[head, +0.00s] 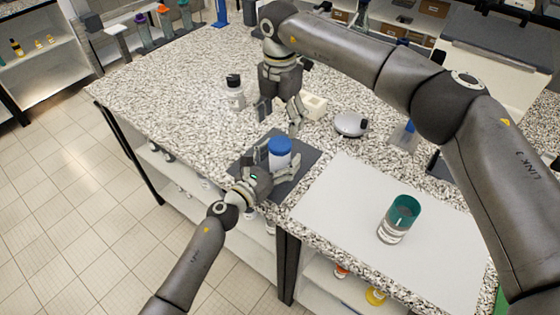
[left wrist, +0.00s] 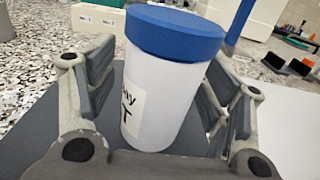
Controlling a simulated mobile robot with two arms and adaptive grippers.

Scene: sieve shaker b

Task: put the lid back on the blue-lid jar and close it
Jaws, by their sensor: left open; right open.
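The white jar (head: 279,164) stands upright on a dark grey mat (head: 304,163) near the front edge of the counter. Its blue lid (head: 280,146) sits on top of the jar; whether it is screwed tight cannot be told. In the left wrist view, the lid (left wrist: 176,32) covers the mouth of the jar (left wrist: 160,100), whose label is partly visible. My left gripper (head: 275,165) is open, with a finger on either side of the jar body and small gaps showing. My right gripper (head: 281,116) is open and empty, pointing down above and behind the jar.
A small bottle with a dark cap (head: 234,92), a white tray (head: 314,106) and a round silver device (head: 350,124) stand behind.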

